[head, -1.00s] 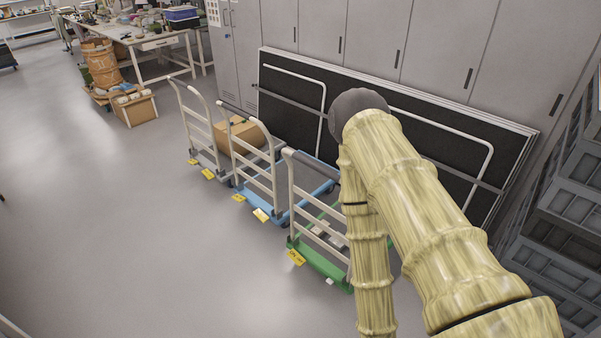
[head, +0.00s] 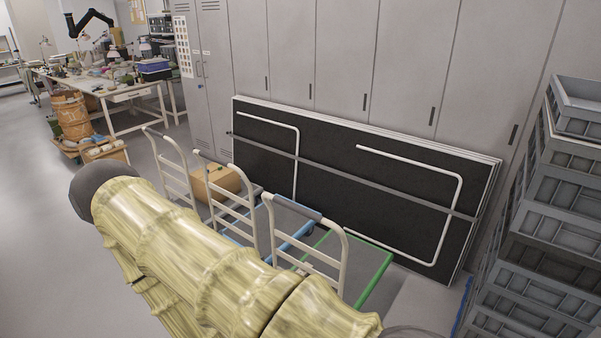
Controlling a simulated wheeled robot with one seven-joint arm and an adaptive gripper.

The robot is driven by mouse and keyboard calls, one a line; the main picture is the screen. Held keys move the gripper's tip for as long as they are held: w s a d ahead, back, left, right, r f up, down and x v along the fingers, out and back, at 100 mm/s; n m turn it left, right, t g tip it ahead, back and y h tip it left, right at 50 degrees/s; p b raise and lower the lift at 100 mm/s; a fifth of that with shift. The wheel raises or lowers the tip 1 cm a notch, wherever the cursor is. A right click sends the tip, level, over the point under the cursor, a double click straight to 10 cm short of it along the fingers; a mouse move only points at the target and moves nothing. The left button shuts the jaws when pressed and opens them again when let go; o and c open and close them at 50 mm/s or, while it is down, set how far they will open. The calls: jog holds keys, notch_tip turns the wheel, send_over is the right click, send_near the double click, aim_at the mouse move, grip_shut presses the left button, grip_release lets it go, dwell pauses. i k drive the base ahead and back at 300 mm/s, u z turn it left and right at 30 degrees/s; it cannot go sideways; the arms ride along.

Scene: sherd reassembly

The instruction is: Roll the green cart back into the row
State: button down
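The green cart (head: 376,280) stands at the right end of a row of carts, in front of the dark folded panel. Its pale upright handle frame has a dark grip bar (head: 292,207) on top. The near part of its deck is hidden behind my arm. The blue cart (head: 305,229) stands just left of it, and a third cart (head: 172,172) is farther left. My arm reaches across the front of the carts towards the left. My gripper cannot be made out in the head view.
A cardboard box (head: 216,180) sits among the left carts. The dark folded panel (head: 330,185) leans against grey lockers (head: 395,60). Stacked grey crates (head: 540,215) stand at the right. A workbench (head: 120,88) and a brown barrel (head: 72,115) are at the back left. Floor at the left is open.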

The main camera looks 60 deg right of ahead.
aim_at(355, 265)
jog(key=i, duration=1.15)
jog(key=z, duration=1.15)
